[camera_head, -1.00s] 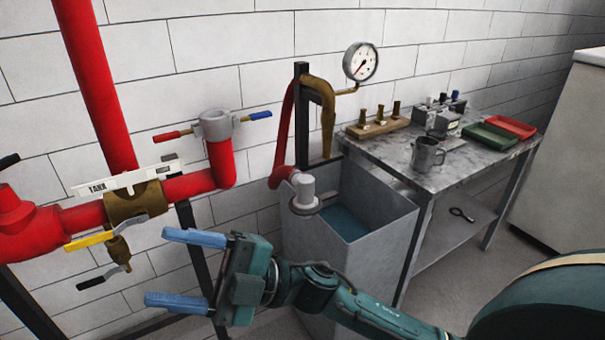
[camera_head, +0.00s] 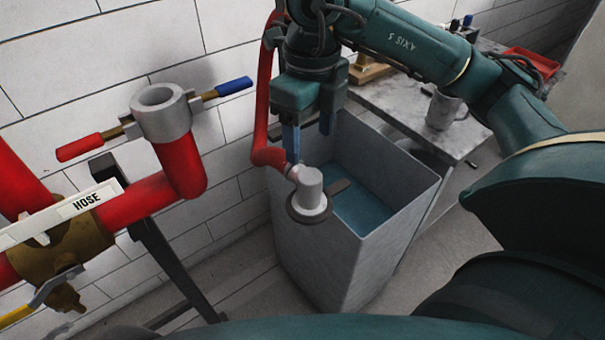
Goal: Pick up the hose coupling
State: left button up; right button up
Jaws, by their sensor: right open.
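The hose coupling (camera_head: 311,188) is a light grey cylinder on the end of the red hose (camera_head: 264,110). It stands upright in a dark ring holder (camera_head: 306,215) at the near left rim of the grey tank (camera_head: 335,255). My right gripper (camera_head: 309,146) points down just above and behind the coupling in the picture. Its two blue fingers are apart with nothing between them. One fingertip shows close to the hose bend beside the coupling; I cannot tell whether they touch. My left gripper is not in view.
A bench (camera_head: 395,100) with a grey mug (camera_head: 443,108) stands behind the tank. The tank holds blue water.

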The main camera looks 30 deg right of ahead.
aim_at(309, 175)
jog(key=f, duration=0.7)
jog(key=shift+s+a+f, duration=0.1)
jog(key=shift+s+f, duration=0.1)
jog(key=shift+s, duration=0.05)
jog(key=f+p, duration=0.1)
jog(key=f, duration=0.3)
jog(key=shift+w+f, duration=0.1)
jog(key=shift+w, duration=0.1)
jog(key=shift+f, duration=0.55)
jog(key=c, duration=1.3)
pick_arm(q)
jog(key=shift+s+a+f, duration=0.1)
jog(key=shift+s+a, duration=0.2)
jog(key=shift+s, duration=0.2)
pick_arm(e)
jog(key=shift+r, duration=0.1)
jog(key=shift+c, duration=0.3)
